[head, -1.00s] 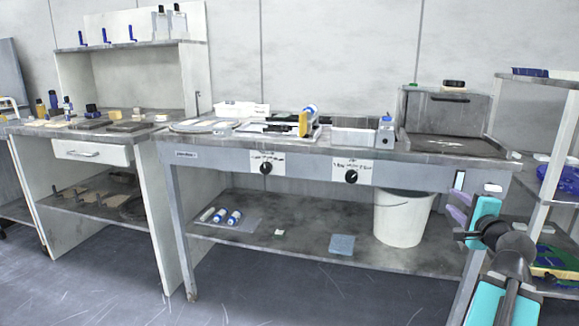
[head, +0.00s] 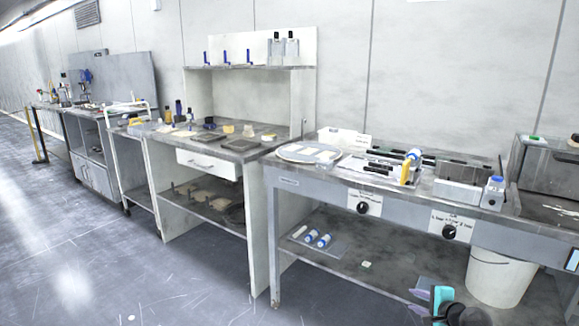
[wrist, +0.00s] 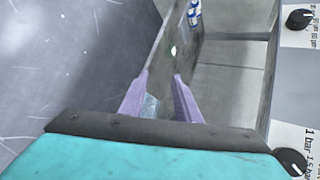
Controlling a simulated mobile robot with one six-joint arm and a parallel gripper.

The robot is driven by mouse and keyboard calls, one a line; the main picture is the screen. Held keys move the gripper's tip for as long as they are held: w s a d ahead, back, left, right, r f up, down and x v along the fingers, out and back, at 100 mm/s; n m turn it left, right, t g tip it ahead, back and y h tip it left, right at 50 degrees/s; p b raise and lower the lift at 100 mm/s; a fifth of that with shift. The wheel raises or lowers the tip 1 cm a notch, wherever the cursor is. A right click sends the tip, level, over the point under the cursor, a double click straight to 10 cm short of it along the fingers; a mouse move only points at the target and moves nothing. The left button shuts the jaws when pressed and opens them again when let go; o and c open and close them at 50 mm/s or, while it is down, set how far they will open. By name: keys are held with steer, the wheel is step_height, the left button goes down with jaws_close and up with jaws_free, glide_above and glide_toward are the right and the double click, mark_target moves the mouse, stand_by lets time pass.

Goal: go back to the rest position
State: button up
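My gripper (head: 414,301) shows at the bottom of the head view, in front of the polishing bench's lower shelf. In the wrist view its two purple fingers (wrist: 161,78) stand apart with nothing held between them. A light blue cloth on the shelf (wrist: 151,104) shows behind the gap. Most of my arm is cut off by the lower edge of the head view.
The polishing bench (head: 326,186) carries a round platen (head: 308,153), bottles and boxes. Its lower shelf holds blue-and-white bottles (head: 318,239) and a white bucket (head: 497,280). A cabinet with a drawer (head: 209,165) stands left of it. The floor (head: 90,260) at left is clear.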

steer(key=s+a+f+n+g+y+p, duration=0.1)
steer(key=s+a+f+n+g+p, duration=0.2)
steer(key=a, duration=0.4)
steer(key=a+f+n+g+y+p, duration=0.1)
steer(key=a+f+p, duration=0.1)
steer(key=a+f, duration=0.45)
steer(key=s+a+f+n+g+y+p, duration=0.1)
steer(key=s+a+f+n+g+p, duration=0.45)
steer(key=s+a, duration=0.75)
steer(key=s+a+f+n+g+p, duration=0.1)
steer(key=s+a+f+g+p, duration=0.15)
steer(key=s+a+f, duration=0.35)
steer(key=s+d+n+g+h+p, duration=0.1)
steer(key=s+d+n+g+h, duration=0.1)
steer(key=s, duration=0.6)
steer(key=s+d+f+n+g+h+p, duration=0.1)
steer(key=s+d+n+g+h, duration=0.1)
steer(key=s+d+n, duration=0.3)
steer(key=s+n, duration=0.1)
steer(key=s, duration=0.2)
steer(key=shift+s+d+f+g+h, duration=0.15)
steer(key=shift+s+f+g+h, duration=0.15)
steer(key=shift+g+h, duration=0.1)
